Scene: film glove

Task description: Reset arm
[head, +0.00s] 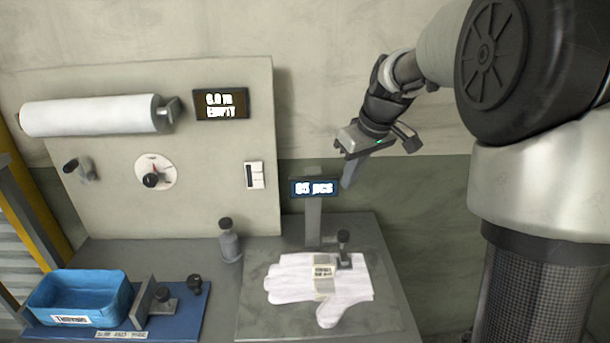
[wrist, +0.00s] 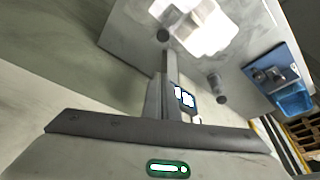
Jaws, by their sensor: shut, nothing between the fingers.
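My gripper (head: 352,170) is raised in the head view, to the right of the small "65 pcs" display (head: 314,188) and above the bench. Its fingers are shut with nothing between them. In the wrist view the gripper fingers (wrist: 160,95) point out over the bench, and the display (wrist: 184,97) shows beside them. A white glove (head: 290,277) with a pale labelled band (head: 324,281) around it lies flat on the grey plate (head: 262,322).
A back panel holds a white roll (head: 90,115), a dial (head: 155,172), a switch (head: 254,176) and a screen reading "EMPTY" (head: 220,104). A blue bin (head: 80,297) stands at left. A grey bottle-like piece (head: 230,243) and a black-knobbed post (head: 344,248) stand near the glove.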

